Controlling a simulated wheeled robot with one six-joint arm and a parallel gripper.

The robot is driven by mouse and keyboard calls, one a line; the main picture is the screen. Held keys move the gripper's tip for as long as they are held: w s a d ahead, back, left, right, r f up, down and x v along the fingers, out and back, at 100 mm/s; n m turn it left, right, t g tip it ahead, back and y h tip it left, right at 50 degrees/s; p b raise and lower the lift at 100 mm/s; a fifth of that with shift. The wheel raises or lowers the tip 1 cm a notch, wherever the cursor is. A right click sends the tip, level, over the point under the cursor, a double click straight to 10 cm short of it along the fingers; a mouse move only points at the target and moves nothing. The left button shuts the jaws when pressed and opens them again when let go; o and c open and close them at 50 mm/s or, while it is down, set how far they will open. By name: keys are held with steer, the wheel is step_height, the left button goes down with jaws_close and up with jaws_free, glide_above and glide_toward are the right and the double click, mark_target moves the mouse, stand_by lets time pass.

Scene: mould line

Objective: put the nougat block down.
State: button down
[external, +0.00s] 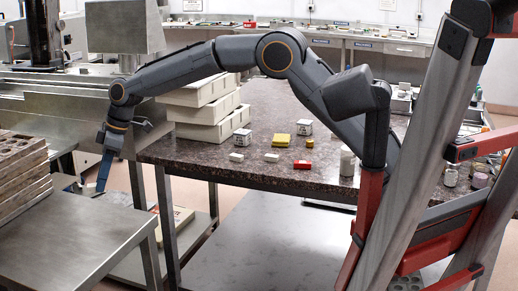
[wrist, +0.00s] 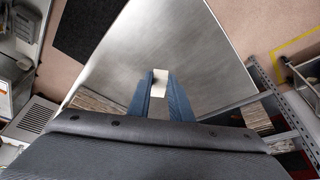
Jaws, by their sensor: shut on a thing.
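My gripper (external: 98,186) reaches down over the steel table at the lower left in the external view. In the wrist view its blue fingers (wrist: 160,80) are shut on a small cream-white block, the nougat block (wrist: 160,76), held at the fingertips. The bare steel table top (wrist: 200,45) lies beneath it. In the external view the block is mostly hidden by the fingers. I cannot tell whether it touches the table.
A stack of moulds (external: 22,160) stands on the steel table (external: 75,245), left of my gripper. The rest of that top is clear. The speckled stone table (external: 215,158) behind holds white boxes (external: 200,110), small white blocks (external: 271,157), a yellow block (external: 281,140) and a red block (external: 302,164).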

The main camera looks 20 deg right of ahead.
steer(key=n, duration=0.2)
glide_above(68, 258)
steer(key=d, duration=0.2)
steer(key=shift+g, duration=0.3)
step_height(68, 258, down, 10)
steer(key=shift+s+a+f+p, duration=0.1)
steer(key=shift+p, duration=0.85)
steer(key=c, duration=1.6)
jaws_free()
steer(key=shift+f, duration=0.1)
steer(key=shift+r, duration=0.4)
steer(key=b+v, duration=0.2)
steer(key=v, duration=0.9)
steer(key=shift+d+r, duration=0.25)
